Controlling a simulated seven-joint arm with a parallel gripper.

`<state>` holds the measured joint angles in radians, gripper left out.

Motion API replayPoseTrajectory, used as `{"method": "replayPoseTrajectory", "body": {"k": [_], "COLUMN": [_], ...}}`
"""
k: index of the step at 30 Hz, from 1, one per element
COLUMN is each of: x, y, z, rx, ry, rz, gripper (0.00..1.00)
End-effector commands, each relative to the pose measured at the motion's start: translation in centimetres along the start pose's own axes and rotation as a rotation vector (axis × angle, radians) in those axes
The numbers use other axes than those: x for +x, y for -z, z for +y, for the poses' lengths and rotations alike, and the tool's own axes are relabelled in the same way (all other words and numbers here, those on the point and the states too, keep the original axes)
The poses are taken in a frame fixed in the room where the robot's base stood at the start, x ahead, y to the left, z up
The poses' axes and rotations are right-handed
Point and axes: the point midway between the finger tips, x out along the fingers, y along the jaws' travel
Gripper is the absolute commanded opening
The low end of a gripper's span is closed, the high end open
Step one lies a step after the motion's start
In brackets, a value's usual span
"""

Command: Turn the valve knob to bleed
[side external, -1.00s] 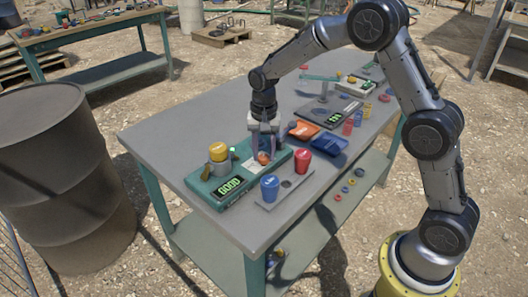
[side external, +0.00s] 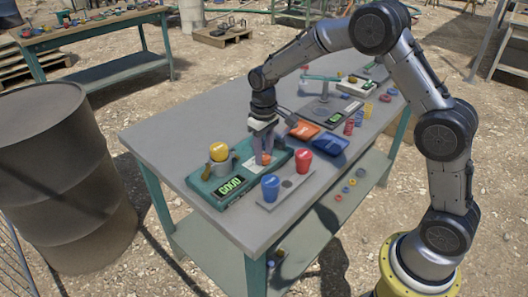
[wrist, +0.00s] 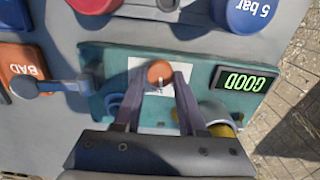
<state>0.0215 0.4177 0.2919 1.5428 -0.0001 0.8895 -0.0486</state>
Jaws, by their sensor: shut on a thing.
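The valve knob (wrist: 160,73) is a round orange-red knob with a pale pointer mark. It sits over a white label plate on the teal panel (wrist: 205,52), whose display (wrist: 243,82) reads GOOD. My gripper (wrist: 158,84) is shut on the knob, with a finger on each side of it. In the side external view, my gripper (side external: 262,148) reaches down to the knob (side external: 263,159) from above and partly hides it. The lettering on the label plate is too small to read.
A yellow-capped grey cylinder (side external: 219,153) stands on the panel's left part. Orange (side external: 304,130) and blue (side external: 329,146) trays lie to the right. The table's left end is clear.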

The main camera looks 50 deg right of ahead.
Motion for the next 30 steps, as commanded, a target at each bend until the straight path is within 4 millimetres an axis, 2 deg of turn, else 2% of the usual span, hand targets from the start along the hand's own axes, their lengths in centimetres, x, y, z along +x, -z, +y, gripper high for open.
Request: {"method": "replayPoseTrajectory", "body": {"k": [15,21,30], "x": [-0.17,-0.17,-0.15], "y": [0.00,-0.02,-0.04], "z": [-0.12,-0.14,-0.16], "rx": [-0.454,-0.569,-0.652], "ry": [0.000,0.000,0.000], "rz": [0.002,0.002,0.001], "gripper": [0.00,0.00,0.00]}}
